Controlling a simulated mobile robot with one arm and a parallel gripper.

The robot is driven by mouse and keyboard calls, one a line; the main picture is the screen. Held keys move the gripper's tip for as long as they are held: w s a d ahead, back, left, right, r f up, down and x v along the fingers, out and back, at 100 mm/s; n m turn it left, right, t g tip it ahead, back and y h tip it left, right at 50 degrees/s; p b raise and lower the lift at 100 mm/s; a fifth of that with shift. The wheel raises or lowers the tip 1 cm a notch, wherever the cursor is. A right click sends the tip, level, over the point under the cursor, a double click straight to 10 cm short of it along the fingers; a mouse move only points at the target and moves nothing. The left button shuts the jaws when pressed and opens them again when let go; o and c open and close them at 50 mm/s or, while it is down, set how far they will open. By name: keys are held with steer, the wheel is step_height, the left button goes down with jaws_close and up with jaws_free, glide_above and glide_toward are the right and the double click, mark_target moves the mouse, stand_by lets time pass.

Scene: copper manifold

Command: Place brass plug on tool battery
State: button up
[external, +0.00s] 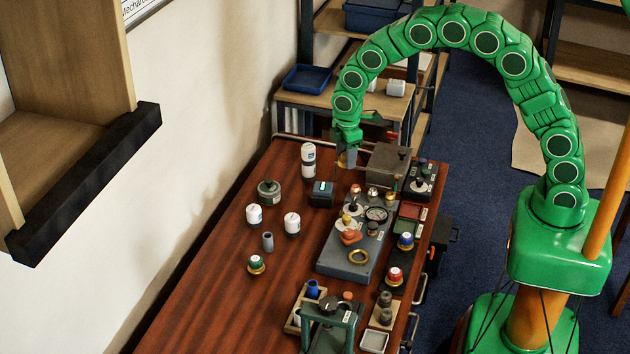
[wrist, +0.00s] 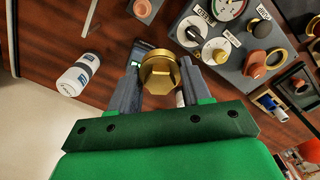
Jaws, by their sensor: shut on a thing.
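My gripper (wrist: 158,80) is shut on the brass plug (wrist: 159,66), a gold hexagonal piece held between the two grey fingers in the wrist view. In the external view my gripper (external: 347,158) hangs above the far part of the wooden table, and the plug is too small there to make out clearly. The tool battery (external: 321,194), a dark block with a teal-lit top, stands on the table below and to the left of my gripper. In the wrist view the battery (wrist: 143,49) shows behind the plug and is mostly hidden by it and the fingers.
A white bottle (external: 308,160) stands behind the battery. A grey panel (external: 345,262) with gauge and knobs lies to the right, near a brown-grey box (external: 388,163). White jars (external: 292,222) and a green-grey pot (external: 269,192) stand left. The table's left front is clear.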

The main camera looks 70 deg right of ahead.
glide_above(323, 186)
steer(key=shift+a+f, duration=0.1)
steer(key=shift+f, duration=4.8)
steer(key=o, duration=1.1)
steer(key=shift+f, duration=0.15)
